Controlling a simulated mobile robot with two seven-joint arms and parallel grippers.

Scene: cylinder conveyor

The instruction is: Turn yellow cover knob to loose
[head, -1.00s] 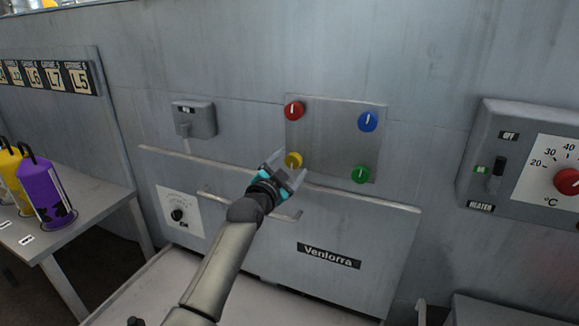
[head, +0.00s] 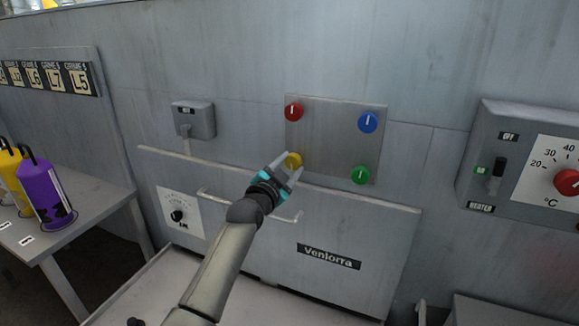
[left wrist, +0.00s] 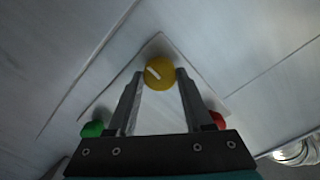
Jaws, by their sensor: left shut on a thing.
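The yellow cover knob (head: 293,160) is the lower-left of the knobs on a square metal cover plate (head: 330,138). In the left wrist view the yellow knob (left wrist: 160,75) shows a white mark slanting from upper left to lower right. My left gripper (head: 292,162) reaches up to it from the lower left, its two fingers on either side of the knob. In the left wrist view my left gripper (left wrist: 160,71) is shut on the yellow knob. In the head view the fingers partly hide the knob. My right gripper is not in view.
The plate also carries a red knob (head: 293,111), a blue knob (head: 367,121) and a green knob (head: 360,175). Below is a Venlorra panel (head: 370,225) with a bar handle (head: 215,197). A heater box (head: 484,150) is at right; a purple bottle (head: 48,190) stands left.

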